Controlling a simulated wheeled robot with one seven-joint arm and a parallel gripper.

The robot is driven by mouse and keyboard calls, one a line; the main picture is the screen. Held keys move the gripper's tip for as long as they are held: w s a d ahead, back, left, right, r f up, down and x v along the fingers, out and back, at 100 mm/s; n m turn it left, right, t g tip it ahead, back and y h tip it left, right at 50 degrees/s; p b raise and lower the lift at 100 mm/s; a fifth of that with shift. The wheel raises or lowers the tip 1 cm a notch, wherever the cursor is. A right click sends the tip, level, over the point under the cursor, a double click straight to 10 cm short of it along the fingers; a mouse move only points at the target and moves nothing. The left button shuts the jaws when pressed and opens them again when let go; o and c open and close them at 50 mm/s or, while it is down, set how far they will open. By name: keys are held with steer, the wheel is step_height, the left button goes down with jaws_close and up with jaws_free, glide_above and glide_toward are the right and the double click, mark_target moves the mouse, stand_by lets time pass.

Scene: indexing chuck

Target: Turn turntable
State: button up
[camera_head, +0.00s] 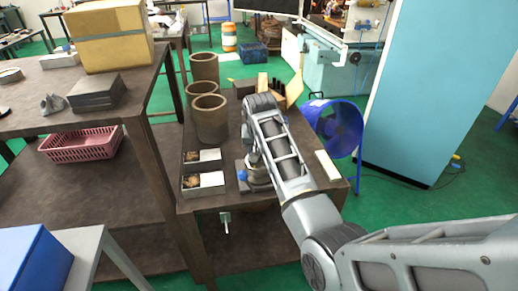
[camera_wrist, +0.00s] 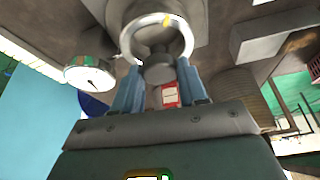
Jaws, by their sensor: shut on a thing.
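The turntable is a round metal piece on a dark base (camera_head: 242,188) near the front of the low table in the head view, largely covered by my arm. In the wrist view, its pale metal ring (camera_wrist: 182,38) with a yellow mark shows just beyond the fingers. A grey rounded knob (camera_wrist: 158,72) sits at the ring's near side. My gripper (camera_wrist: 160,82) has its two blue fingers either side of this knob, shut on it. The exact finger contact is hard to see. A red-and-white label (camera_wrist: 170,95) shows between the fingers.
A round dial gauge (camera_wrist: 90,75) is left of the ring in the wrist view. Two open boxes (camera_head: 205,184) stand left of the turntable in the head view. Brown cylinders (camera_head: 210,120) stand behind them. A blue fan (camera_head: 337,128) is to the right.

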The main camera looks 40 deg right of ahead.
mark_target(253, 167)
steer(key=m+g, duration=0.1)
steer(key=m, duration=0.1)
steer(key=m+h, duration=0.1)
steer(key=m, duration=0.2)
steer(key=shift+w+a+g, duration=0.1)
steer(key=shift+g, duration=0.3)
steer(key=shift+m, duration=0.4)
steer(key=o, duration=1)
steer(key=b+v, duration=0.1)
steer(key=v, duration=0.6)
steer(key=shift+a+r, duration=0.2)
steer(key=shift+r, duration=0.15)
